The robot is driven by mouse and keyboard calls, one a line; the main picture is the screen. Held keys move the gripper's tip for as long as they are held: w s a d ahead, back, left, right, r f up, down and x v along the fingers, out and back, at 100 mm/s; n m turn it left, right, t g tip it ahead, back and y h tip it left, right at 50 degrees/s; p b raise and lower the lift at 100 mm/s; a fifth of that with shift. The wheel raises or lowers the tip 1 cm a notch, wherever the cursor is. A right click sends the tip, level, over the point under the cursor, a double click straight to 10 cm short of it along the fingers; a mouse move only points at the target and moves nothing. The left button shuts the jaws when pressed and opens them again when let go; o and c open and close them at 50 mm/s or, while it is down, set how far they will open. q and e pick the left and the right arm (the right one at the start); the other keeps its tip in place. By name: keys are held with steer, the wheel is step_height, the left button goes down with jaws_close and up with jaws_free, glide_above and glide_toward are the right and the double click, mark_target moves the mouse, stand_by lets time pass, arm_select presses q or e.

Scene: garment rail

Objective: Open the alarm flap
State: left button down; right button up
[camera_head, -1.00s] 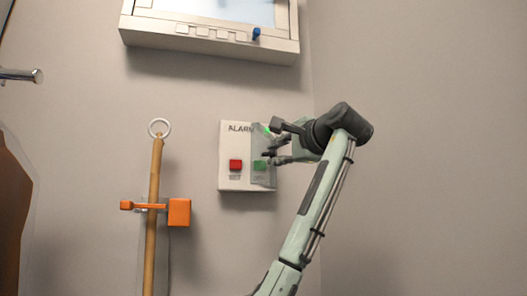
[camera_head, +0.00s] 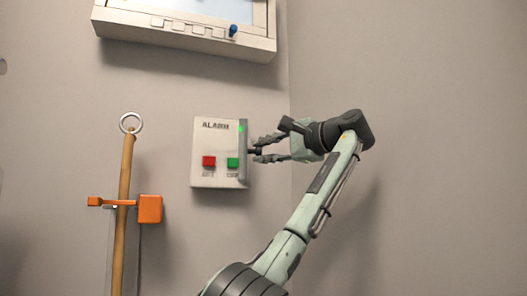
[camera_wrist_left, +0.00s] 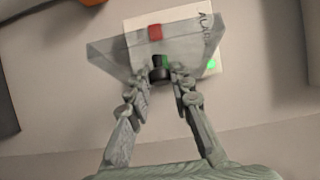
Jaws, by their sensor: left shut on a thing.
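The white alarm box (camera_head: 207,145) is on the wall in the head view, with a red button (camera_head: 208,161), a green button (camera_head: 232,162) and a lit green lamp (camera_head: 240,129). Its clear flap (camera_head: 243,155) stands out from the box near the right edge, seen almost edge-on. In the left wrist view the clear flap (camera_wrist_left: 110,52) spreads wide before the box. My left gripper (camera_head: 256,151), right of the box, is shut on the flap's dark knob (camera_wrist_left: 160,75). My right gripper is not in view.
A white framed panel (camera_head: 185,35) with a blue knob is above the box. A wooden pole (camera_head: 124,190) with a ring on top stands left, in an orange holder (camera_head: 150,208). A wall corner is just right of the box. The wall between pole and box is clear.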

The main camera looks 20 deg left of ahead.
arm_select(q)
steer(key=shift+f, duration=0.1)
steer(key=c, duration=1.3)
jaws_free()
steer(key=shift+c, duration=0.2)
steer(key=shift+d, duration=0.1)
steer(key=v, duration=0.7)
steer(key=shift+d, duration=0.2)
steer(key=shift+s, duration=0.15)
